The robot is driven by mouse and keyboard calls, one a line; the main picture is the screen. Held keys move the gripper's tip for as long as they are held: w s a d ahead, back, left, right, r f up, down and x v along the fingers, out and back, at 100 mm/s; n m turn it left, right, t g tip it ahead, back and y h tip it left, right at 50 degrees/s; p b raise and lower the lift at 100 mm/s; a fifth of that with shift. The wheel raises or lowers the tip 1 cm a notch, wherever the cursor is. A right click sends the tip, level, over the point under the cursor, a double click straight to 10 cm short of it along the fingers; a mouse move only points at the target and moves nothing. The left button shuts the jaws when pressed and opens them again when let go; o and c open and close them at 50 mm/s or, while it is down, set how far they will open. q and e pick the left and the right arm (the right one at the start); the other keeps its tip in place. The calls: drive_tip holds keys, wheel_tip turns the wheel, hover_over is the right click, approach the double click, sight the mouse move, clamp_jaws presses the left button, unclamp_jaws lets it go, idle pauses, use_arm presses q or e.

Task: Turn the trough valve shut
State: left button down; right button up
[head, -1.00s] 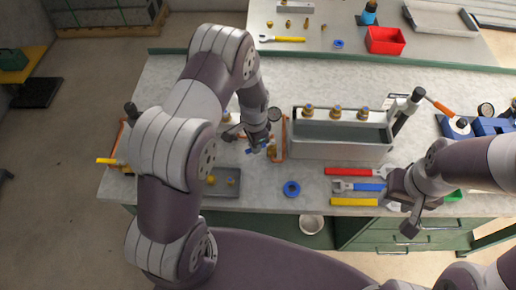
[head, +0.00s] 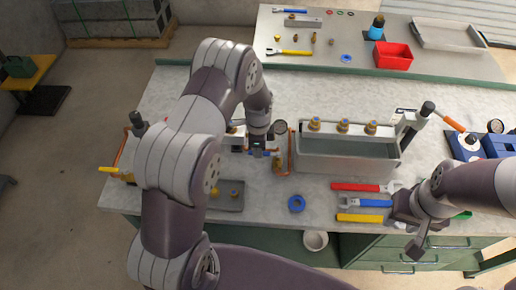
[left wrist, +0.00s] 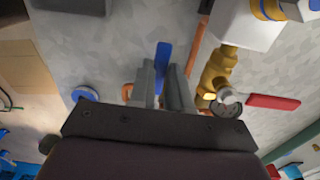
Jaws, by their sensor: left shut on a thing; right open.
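The grey trough (head: 345,163) stands on the bench, right of my left gripper. A brass valve (head: 281,164) sits by its left end, beside a copper pipe (head: 291,145). My left gripper (head: 262,150) is over this spot, shut on a small blue lever (head: 267,154). In the left wrist view the blue lever (left wrist: 163,57) stands between the two fingers (left wrist: 161,88). Its joint to the valve is hidden. Brass fittings (left wrist: 218,72) and a red lever (left wrist: 272,102) are right of the fingers there. My right gripper (head: 402,228) is open and empty over the bench's front edge.
A red-handled wrench (head: 356,187), a blue one (head: 362,201) and a yellow one (head: 360,218) lie before the trough. A blue ring (head: 296,203) and a grey tray (head: 218,204) lie near the front edge.

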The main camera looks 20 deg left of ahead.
use_arm(q)
drive_tip(key=shift+w+r, duration=0.1)
drive_tip(key=shift+w, duration=0.05)
drive_tip(key=c, duration=1.1)
unclamp_jaws()
drive_tip(key=shift+o, duration=0.2)
wheel_tip(320, 180, up, 13)
drive_tip(key=b, duration=0.2)
drive_tip(key=shift+f+b, duration=0.2)
drive_tip(key=shift+b, duration=0.15)
